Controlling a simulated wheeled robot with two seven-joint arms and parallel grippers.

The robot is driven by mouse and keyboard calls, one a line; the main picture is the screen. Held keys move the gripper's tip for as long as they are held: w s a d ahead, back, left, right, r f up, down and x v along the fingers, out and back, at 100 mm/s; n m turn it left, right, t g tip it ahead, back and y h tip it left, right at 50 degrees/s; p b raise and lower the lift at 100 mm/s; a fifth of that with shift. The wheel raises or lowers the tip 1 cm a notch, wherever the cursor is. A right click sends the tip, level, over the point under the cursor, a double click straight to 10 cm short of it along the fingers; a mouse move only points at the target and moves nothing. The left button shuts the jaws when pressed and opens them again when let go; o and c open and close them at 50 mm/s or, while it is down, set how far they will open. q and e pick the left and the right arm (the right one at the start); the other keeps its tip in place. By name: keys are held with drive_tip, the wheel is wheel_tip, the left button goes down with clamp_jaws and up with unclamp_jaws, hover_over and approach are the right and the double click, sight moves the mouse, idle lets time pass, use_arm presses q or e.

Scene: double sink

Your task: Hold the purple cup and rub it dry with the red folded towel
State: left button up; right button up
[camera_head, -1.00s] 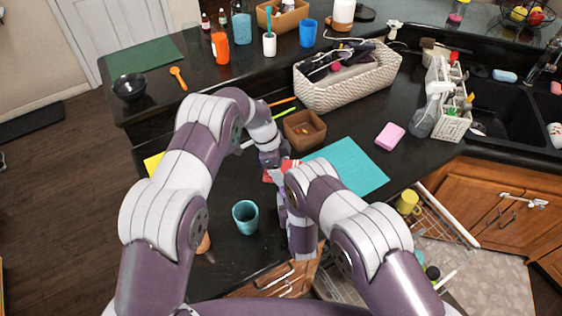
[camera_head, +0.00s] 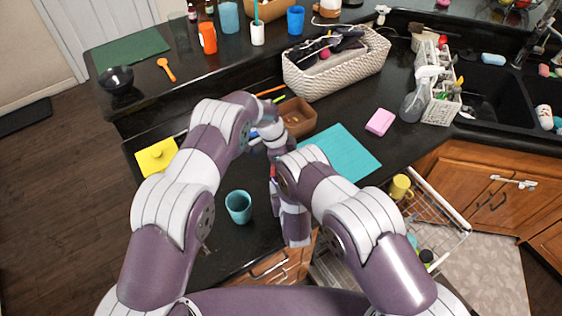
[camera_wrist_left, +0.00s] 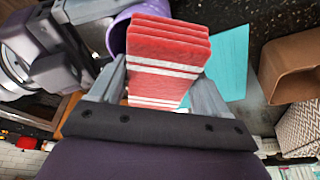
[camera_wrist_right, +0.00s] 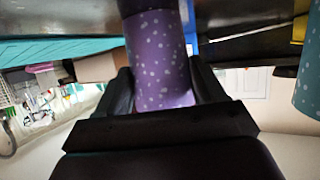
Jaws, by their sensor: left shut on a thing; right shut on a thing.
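The red folded towel (camera_wrist_left: 165,55) with white stripes is between the fingers of my left gripper (camera_wrist_left: 160,95), which is shut on it. The purple cup (camera_wrist_right: 160,55) with pale dots is between the fingers of my right gripper (camera_wrist_right: 160,95), which is shut on it. In the left wrist view a part of the purple cup (camera_wrist_left: 118,35) shows right behind the towel's left side; I cannot tell whether they touch. In the head view my arms hide most of the cup and towel.
A teal cup (camera_head: 238,207) stands on the dark counter near the front edge. A teal mat (camera_head: 345,155), a brown bowl (camera_head: 298,117), a yellow cloth (camera_head: 155,157) and a pink sponge (camera_head: 380,122) lie around. A dish rack (camera_head: 440,220) is below at right.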

use_arm(q)
drive_tip(key=shift+s+a, duration=0.2)
drive_tip(key=shift+a, duration=0.9)
drive_tip(key=shift+s+a, duration=0.2)
drive_tip(key=shift+a, duration=0.9)
drive_tip(key=shift+w+d, duration=0.2)
drive_tip(key=shift+d, duration=0.95)
drive_tip(key=shift+w+d, duration=0.2)
drive_tip(key=shift+d, duration=0.95)
use_arm(e)
drive_tip(key=shift+r, duration=0.1)
use_arm(q)
drive_tip(key=shift+s+a, duration=0.2)
drive_tip(key=shift+a, duration=0.85)
drive_tip(key=shift+s+a, duration=0.15)
drive_tip(key=shift+a, duration=1.1)
drive_tip(key=shift+r, duration=4.15)
use_arm(e)
drive_tip(key=o, duration=1.2)
